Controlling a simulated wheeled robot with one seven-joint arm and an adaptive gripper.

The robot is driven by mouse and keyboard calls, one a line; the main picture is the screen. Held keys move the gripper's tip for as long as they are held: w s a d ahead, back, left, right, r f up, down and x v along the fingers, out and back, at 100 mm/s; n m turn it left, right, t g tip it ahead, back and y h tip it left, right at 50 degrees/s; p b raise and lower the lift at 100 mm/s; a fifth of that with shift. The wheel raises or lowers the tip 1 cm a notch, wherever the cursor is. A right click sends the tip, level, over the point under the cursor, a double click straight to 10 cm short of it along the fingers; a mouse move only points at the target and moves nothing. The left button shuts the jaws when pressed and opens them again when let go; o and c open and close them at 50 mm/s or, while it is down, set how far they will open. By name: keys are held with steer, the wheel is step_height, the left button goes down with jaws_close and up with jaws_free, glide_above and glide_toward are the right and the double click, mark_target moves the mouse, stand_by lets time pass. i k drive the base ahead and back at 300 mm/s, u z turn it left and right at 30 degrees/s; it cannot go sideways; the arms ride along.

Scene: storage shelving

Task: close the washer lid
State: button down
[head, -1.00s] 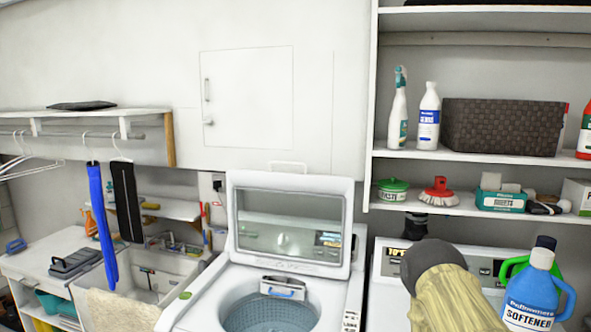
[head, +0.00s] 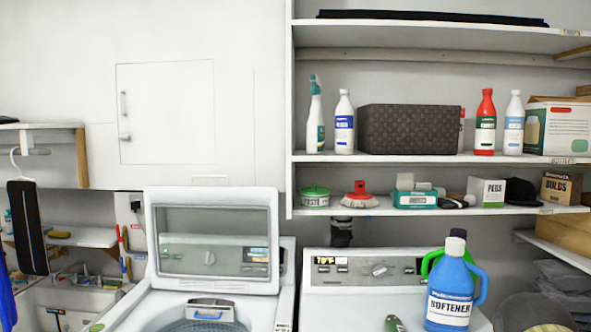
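The washer lid (head: 213,196) stands raised at the lower left of centre in the head view. It is a white frame around a clear window, tilted back on the rear of the white washer (head: 143,305). The washer's drum opening (head: 205,326) is uncovered below it and cut off by the bottom edge. A control panel shows through the window. My gripper is not in view. A dark rounded part at the bottom right corner looks like part of my arm.
A second white machine (head: 360,292) stands right of the washer, with a blue softener jug (head: 450,292) on it. Shelves above hold bottles, a brown woven basket (head: 408,129) and boxes. A sink (head: 65,300) and hanging dark garment (head: 28,226) are at left.

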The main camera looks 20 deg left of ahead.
mark_target(267, 198)
steer(key=z, duration=0.65)
steer(key=i, duration=0.65)
steer(key=u, duration=2.6)
